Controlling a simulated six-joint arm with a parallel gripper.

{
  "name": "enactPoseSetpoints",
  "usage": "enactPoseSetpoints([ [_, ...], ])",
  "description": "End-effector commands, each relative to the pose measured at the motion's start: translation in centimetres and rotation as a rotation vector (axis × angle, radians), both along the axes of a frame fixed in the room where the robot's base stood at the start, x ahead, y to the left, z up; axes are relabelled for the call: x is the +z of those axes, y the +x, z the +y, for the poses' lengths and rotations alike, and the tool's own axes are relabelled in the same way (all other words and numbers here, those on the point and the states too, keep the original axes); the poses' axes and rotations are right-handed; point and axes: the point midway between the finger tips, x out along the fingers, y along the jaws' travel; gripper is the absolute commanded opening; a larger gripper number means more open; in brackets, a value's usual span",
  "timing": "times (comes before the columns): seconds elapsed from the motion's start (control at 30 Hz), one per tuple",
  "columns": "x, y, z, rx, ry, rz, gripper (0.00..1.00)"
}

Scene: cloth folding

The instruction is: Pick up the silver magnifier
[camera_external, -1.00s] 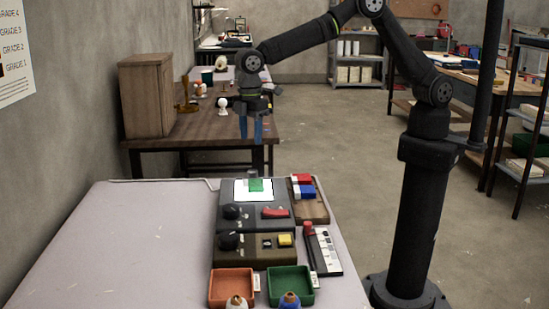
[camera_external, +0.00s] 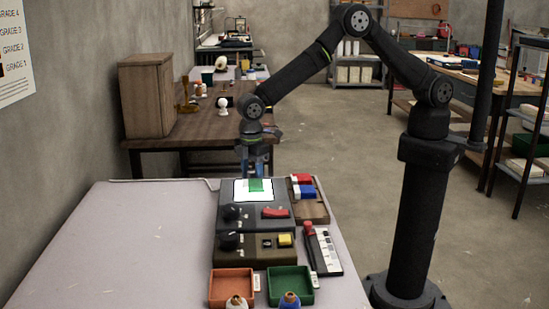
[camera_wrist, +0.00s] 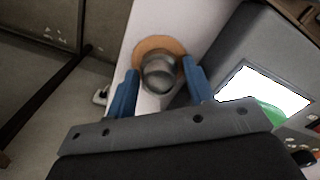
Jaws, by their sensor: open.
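In the wrist view a round silver piece (camera_wrist: 158,74), which looks like the silver magnifier, stands by a tan wooden disc (camera_wrist: 154,43). It is between the two blue fingers of my open gripper (camera_wrist: 160,68). I cannot tell whether the fingers touch it. In the external view my gripper (camera_external: 256,163) points down at the far edge of the grey box, and the fingers hide the silver piece there.
The grey box (camera_external: 227,210) has a lit white panel (camera_external: 240,188) with a green piece (camera_external: 256,184) on it. A wooden tray (camera_external: 314,211) with red, white and blue blocks is to its right. Orange (camera_external: 212,288) and green (camera_external: 311,287) trays are nearer. The table (camera_external: 110,240) is clear at left.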

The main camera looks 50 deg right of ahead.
Motion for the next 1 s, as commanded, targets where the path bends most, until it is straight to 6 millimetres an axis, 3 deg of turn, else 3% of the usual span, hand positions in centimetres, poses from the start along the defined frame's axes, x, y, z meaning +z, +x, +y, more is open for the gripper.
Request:
enactPoseSetpoints([
  [0.17,-0.1,0.0,0.0,0.0,0.001,-0.001,0.48],
  [0.37,0.0,0.0,0.0,0.0,0.002,-0.001,0.13],
  [0.77,0.7,0.1,0.1,0.0,0.003,-0.001,0.13],
  [1.0,4.4,0.1,0.1,-0.001,0.004,-0.001,0.13],
])
